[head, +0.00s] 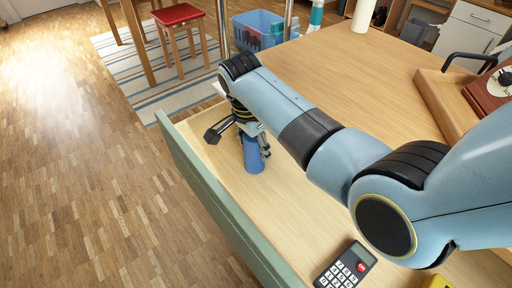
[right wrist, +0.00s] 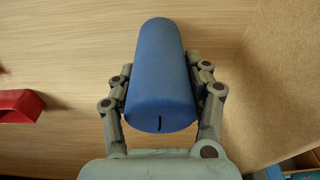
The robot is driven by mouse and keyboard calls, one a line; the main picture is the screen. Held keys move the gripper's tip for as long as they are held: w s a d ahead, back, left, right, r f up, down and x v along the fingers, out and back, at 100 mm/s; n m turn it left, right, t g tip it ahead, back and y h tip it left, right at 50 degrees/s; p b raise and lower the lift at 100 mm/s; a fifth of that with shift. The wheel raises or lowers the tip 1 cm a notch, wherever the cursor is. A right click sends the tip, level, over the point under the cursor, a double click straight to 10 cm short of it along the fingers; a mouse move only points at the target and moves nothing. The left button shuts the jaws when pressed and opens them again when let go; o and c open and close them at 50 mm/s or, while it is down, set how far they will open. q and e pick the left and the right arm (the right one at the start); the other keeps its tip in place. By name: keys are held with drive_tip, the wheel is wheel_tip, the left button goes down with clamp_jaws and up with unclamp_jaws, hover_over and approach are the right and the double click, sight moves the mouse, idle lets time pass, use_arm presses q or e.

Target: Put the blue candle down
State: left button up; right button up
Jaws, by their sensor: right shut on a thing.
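The blue candle (head: 254,158) is a plain blue cylinder at the far end of the open drawer (head: 205,190), over its light wooden floor. My right gripper (head: 248,138) reaches down from above and is shut on the candle near its upper part. In the right wrist view the candle (right wrist: 162,75) lies between both fingers of the gripper (right wrist: 160,88), with its wick end towards the camera. In the head view it looks upright. I cannot tell whether its base touches the drawer floor. My left gripper is out of view.
A dark calculator (head: 345,266) lies in the drawer's near part, with a yellow thing (head: 437,283) at the bottom edge. The desk top (head: 345,80) is beside the drawer. A red thing (right wrist: 20,106) shows in the right wrist view. Drawer floor between candle and calculator is clear.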

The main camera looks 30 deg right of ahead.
drive_tip(key=shift+r, duration=0.1)
drive_tip(key=o, duration=1.4)
drive_tip(key=r+p, duration=0.1)
drive_tip(key=r, duration=0.3)
drive_tip(key=a+r+p, duration=0.1)
drive_tip(key=r, duration=0.3)
drive_tip(key=r+p, duration=0.2)
drive_tip(key=r, duration=0.2)
drive_tip(key=shift+a, duration=0.35)
